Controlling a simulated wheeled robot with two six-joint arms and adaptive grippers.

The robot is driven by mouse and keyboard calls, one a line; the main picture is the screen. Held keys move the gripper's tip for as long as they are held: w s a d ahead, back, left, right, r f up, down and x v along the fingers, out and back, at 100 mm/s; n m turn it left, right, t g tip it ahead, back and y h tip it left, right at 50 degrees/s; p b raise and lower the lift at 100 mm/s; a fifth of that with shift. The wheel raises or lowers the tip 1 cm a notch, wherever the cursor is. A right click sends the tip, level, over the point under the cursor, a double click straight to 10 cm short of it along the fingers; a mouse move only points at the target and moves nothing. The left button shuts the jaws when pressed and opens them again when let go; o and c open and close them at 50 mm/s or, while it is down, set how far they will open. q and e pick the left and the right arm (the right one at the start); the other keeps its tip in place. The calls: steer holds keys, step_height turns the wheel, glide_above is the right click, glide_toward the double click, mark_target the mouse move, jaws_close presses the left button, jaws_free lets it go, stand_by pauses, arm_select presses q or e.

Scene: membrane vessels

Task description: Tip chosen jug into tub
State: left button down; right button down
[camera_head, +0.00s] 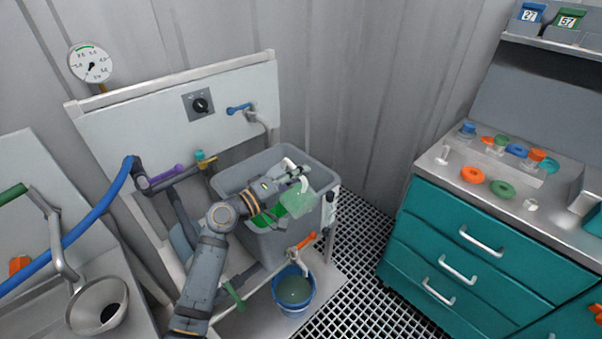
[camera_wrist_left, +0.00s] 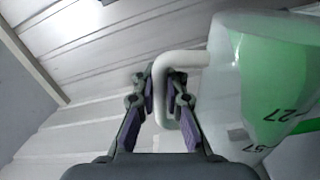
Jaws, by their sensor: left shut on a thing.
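My left gripper (camera_head: 291,172) is shut on the white handle of a translucent jug (camera_head: 299,200) above the grey tub (camera_head: 322,217). In the left wrist view the gripper (camera_wrist_left: 166,95) has its fingers on both sides of the handle (camera_wrist_left: 182,62). The jug (camera_wrist_left: 228,75) there holds green liquid and bears dark marks that look like 27 and 57. In the head view the jug looks tilted over the tub's right side. Bright green shows beside and below it; I cannot tell whether it is flowing. The arm hides part of the tub's inside. My right gripper is out of view.
A blue bucket (camera_head: 279,287) with greenish liquid stands on the floor before the tub, below an orange-handled valve (camera_head: 305,241). A panel with a dial (camera_head: 200,105) stands behind. Teal drawers (camera_head: 470,250) with colored caps on top are at right. Grating floor between is clear.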

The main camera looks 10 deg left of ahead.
mark_target(282, 163)
arm_select(q)
steer(key=shift+w+a+f+n+b, duration=0.2)
steer(key=shift+w+a+n, duration=0.3)
steer(key=shift+w+a, duration=0.2)
steer(key=shift+w+a+f+n+b, duration=0.1)
steer(key=shift+w+a+n+b, duration=0.05)
steer(key=shift+w+a+n, duration=0.5)
steer(key=shift+a, duration=0.15)
steer(key=shift+w+a+n+p, duration=0.3)
steer(key=shift+w+a+n, duration=0.4)
steer(key=shift+a+n, duration=0.2)
steer(key=shift+w+a+r+n+p, duration=0.4)
steer(key=shift+w+a+n+p, duration=0.2)
steer(key=shift+n, duration=0.15)
steer(key=shift+w+a+r+n, duration=0.1)
steer(key=shift+w+a+n, duration=0.1)
steer(key=shift+a+n, duration=0.1)
